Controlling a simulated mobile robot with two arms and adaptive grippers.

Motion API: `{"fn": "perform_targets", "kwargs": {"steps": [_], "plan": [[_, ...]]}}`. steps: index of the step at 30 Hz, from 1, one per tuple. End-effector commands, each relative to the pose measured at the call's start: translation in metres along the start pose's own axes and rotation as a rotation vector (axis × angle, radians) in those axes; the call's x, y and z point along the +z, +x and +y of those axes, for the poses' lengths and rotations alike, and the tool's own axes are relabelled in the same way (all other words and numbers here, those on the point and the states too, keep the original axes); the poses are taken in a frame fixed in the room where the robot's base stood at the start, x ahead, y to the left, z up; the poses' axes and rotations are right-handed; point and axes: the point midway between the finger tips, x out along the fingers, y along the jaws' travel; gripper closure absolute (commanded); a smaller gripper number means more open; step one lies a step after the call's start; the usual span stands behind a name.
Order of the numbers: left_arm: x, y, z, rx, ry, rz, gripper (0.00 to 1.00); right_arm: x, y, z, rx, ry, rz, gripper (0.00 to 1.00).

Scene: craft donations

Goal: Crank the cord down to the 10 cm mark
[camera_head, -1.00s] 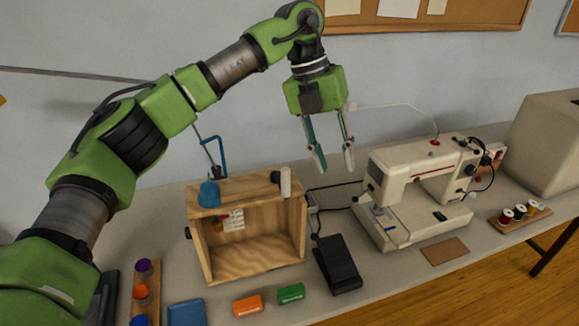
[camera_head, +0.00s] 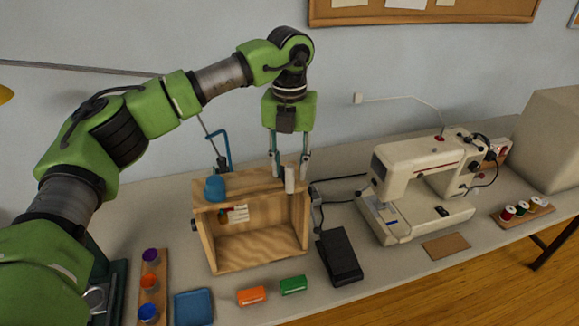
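A wooden open-fronted box (camera_head: 258,247) stands on the table. A pale upright crank handle (camera_head: 290,181) sits at the right end of its top. My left gripper (camera_head: 290,175) points straight down there, fingers apart, with the handle showing between the fingertips. I cannot tell whether either finger touches it. Inside the box, a small white marked card (camera_head: 238,213) hangs at the upper back, with a small red and green item (camera_head: 224,215) beside it. The cord and the 10 cm mark are too small to make out. My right gripper is not in view.
A black pedal (camera_head: 339,256) and a sewing machine (camera_head: 416,192) stand to the right. Orange (camera_head: 251,296) and green (camera_head: 293,285) blocks and a blue tray (camera_head: 194,306) lie in front.

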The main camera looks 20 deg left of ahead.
Motion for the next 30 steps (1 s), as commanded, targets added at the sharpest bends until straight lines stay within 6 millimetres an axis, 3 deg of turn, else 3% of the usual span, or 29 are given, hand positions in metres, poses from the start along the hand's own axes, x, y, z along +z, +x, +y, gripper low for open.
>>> {"fn": "perform_targets", "kwargs": {"steps": [6, 15, 19, 30], "plan": [[0.0, 0.018, 0.0, 0.0, 0.001, 0.001, 0.68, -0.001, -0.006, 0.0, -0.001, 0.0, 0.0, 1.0], [0.0, 0.02, 0.0, 0.0, 0.0, 0.0, 0.68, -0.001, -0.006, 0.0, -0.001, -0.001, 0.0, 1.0], [0.0, 0.02, 0.0, -0.001, 0.0, 0.0, 1.0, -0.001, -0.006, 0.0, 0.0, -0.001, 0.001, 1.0], [0.004, 0.02, 0.005, -0.001, 0.018, 0.0, 1.0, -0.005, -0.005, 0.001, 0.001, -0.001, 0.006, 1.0]]}}
